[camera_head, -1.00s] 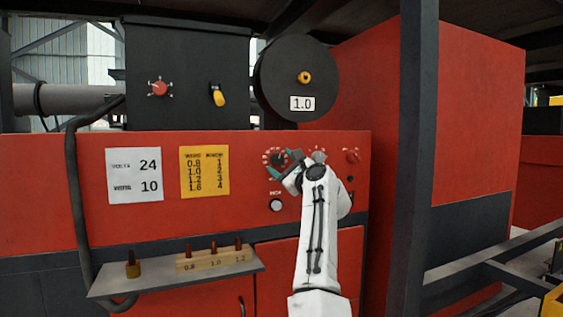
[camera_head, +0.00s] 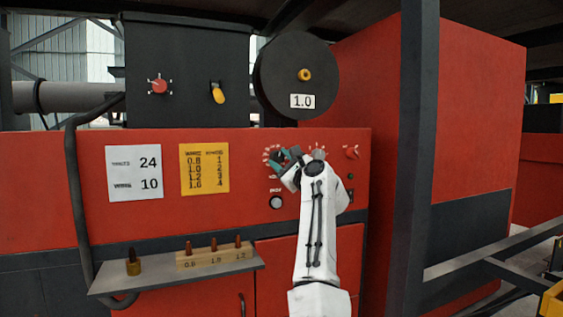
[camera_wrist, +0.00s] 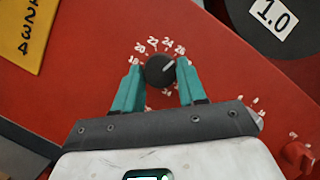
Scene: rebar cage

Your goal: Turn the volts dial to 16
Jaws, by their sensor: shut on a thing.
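The volts dial (camera_wrist: 154,75) is a round black knob on the red panel, ringed by white numbers. In the wrist view, 18, 20, 22, 24 and 26 can be read around its upper side. Its white pointer line slants up and right, towards 26. My gripper (camera_wrist: 161,82) has its teal fingers on either side of the knob, shut on it. In the head view, my gripper (camera_head: 283,158) is at the dial, and fingers and wrist cover much of it.
A white card (camera_head: 134,173) reads volts 24, wire 10. A yellow chart (camera_head: 204,169) hangs beside it. A red knob (camera_head: 351,152) lies right of the dial. A shelf (camera_head: 165,280) with a block of tips juts out lower left. A dark post (camera_head: 409,150) stands at right.

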